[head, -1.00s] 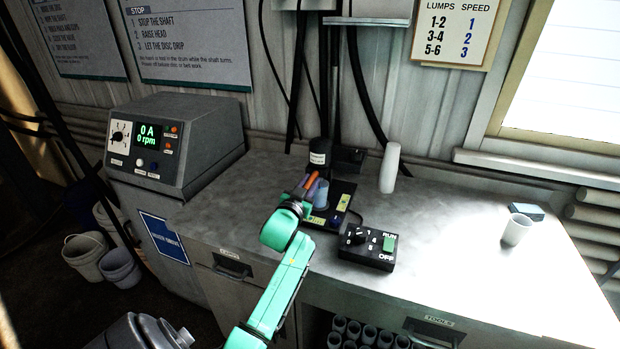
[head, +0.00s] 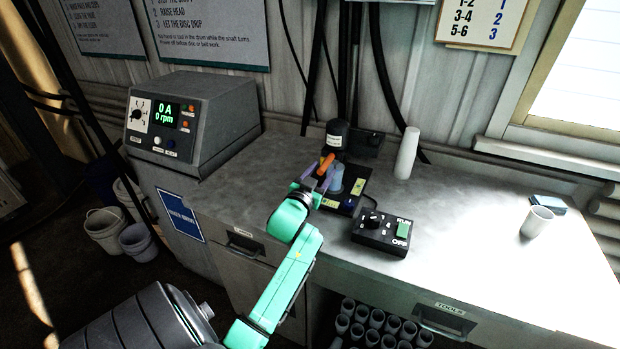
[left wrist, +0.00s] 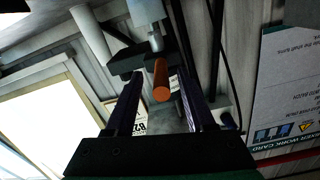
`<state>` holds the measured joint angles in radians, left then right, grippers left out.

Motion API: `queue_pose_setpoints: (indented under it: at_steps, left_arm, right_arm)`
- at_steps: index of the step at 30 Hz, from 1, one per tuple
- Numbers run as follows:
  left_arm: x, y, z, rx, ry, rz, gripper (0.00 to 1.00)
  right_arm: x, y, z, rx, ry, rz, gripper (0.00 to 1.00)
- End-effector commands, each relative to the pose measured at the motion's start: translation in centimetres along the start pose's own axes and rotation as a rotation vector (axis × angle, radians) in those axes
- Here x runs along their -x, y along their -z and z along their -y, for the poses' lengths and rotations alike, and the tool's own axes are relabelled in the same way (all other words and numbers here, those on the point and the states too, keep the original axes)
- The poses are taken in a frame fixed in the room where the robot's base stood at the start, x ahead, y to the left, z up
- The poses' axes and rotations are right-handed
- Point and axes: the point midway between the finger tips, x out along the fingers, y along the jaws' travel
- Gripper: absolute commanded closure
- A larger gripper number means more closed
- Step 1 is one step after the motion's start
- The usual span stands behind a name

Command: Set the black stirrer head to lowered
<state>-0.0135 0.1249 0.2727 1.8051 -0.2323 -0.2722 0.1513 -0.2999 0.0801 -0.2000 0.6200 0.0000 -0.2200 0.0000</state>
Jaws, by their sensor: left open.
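The black stirrer head (head: 338,135), a dark cylinder with a white label, stands on its stand on the bench, behind a blue-grey beaker (head: 337,180). An orange handle (head: 326,164) sticks out in front of it. My left gripper (head: 319,178) is open at the handle, its purple fingers close to it. In the left wrist view the orange handle (left wrist: 161,80) lies between the two spread fingers, with a gap visible on each side. The head's height above the beaker is hard to tell. My right gripper is in no view.
A black switch box (head: 382,232) with RUN and OFF marks sits right of the stand. A white cylinder (head: 406,153) stands behind it. A grey control unit (head: 190,120) reading 0 rpm is at the left. A cup (head: 537,222) is at the right; the bench between is clear.

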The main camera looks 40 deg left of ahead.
Motion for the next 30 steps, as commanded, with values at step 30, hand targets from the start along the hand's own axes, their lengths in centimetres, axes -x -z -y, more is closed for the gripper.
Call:
queue_pose_setpoints:
  at_steps: [30]
  left_arm:
    - [11.3, -0.2, -0.1, 0.002, -0.001, 0.004, 0.45]
  right_arm:
    - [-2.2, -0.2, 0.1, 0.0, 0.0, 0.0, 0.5]
